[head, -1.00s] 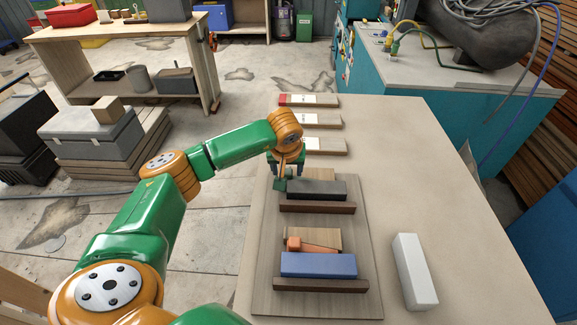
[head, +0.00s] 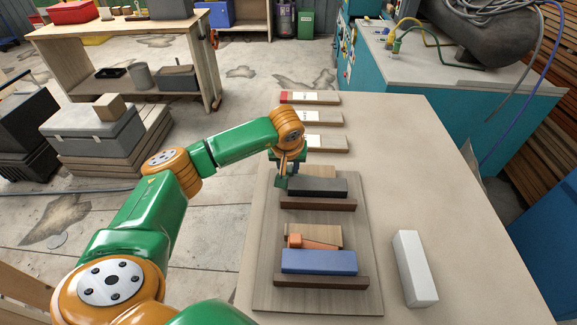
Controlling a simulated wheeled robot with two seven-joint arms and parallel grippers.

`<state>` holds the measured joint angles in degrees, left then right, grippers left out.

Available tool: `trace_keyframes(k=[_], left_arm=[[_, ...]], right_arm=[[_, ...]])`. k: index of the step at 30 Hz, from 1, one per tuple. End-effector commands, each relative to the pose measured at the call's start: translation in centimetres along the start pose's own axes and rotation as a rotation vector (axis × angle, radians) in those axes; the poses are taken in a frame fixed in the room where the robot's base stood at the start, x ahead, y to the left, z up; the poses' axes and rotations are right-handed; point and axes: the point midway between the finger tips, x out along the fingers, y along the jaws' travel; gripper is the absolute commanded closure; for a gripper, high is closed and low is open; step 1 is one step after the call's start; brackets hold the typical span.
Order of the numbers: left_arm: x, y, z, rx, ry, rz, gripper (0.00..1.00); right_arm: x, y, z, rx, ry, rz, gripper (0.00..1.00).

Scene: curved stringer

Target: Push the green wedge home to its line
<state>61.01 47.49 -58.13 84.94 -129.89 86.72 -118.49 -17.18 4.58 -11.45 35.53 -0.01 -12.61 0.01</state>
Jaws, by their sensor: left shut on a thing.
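A green piece, seemingly the end of the green wedge (head: 282,183), shows at the left end of a dark grey block (head: 316,187) on the wooden board (head: 262,290). The rest of the wedge is hidden behind the gripper and the block, and I cannot make out its line. My left gripper (head: 284,178) points down at this end and is shut on the green wedge. Nearer on the board, an orange wedge (head: 320,245) lies between a wooden block (head: 322,231) and a blue block (head: 319,261). My right gripper is not in view.
Brown rails (head: 318,204) run along the near sides of the dark and blue blocks. A white block (head: 414,268) lies on the table (head: 420,170) right of the board. Several labelled wooden pieces (head: 316,119) lie beyond it. The table's right side is mostly clear.

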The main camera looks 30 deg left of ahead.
Motion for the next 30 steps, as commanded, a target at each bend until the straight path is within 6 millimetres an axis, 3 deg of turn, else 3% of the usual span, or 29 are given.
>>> trace_keyframes(k=[25, 30], left_arm=[[0.0, 0.0, -0.1, 0.0, 0.001, 0.001, 1.0], [0.0, 1.4, 0.2, 0.002, 0.001, 0.005, 1.0]], right_arm=[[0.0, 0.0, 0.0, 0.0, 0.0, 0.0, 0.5], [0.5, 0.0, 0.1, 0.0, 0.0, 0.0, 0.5]])
